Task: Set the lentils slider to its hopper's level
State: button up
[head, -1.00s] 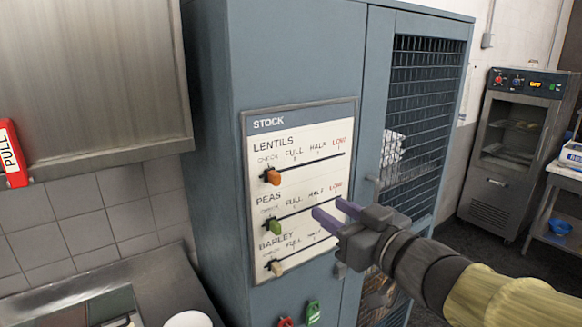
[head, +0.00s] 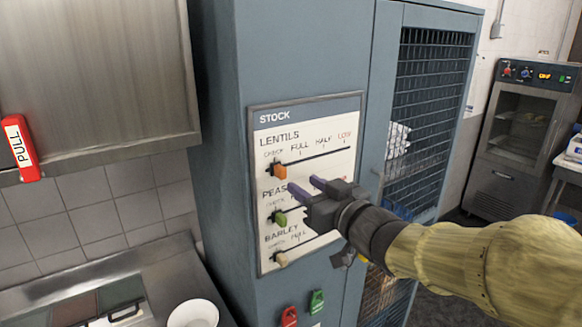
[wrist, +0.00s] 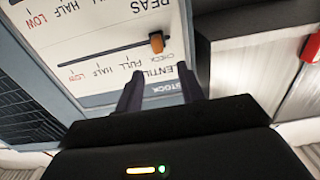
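The stock panel (head: 310,118) is on the blue-grey cabinet, with rows for lentils, peas and barley. The orange lentils slider (head: 279,171) stands at the left end of its track, by the CHECK mark. FULL, HALF and LOW lie to its right. It also shows in the wrist view (wrist: 157,42), where the panel appears upside down. My gripper (head: 303,186) is open and empty, in front of the panel, right of and slightly below the lentils slider in the head view. In the wrist view the slider appears beyond the fingertips, not between them. No hopper level is readable.
The green peas slider (head: 280,218) and cream barley slider (head: 281,259) sit at the left of their tracks. Red (head: 289,317) and green (head: 316,302) handles are below. A mesh door (head: 430,110) is right; a counter with a white bowl (head: 193,315) is left.

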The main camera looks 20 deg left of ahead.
aim_at(285, 170)
jog(key=p+x, duration=0.2)
jog(key=x, duration=0.6)
jog(key=shift+w+a+p, duration=0.2)
jog(key=shift+w+p, duration=0.1)
jog(key=shift+w, duration=0.1)
grip_shut()
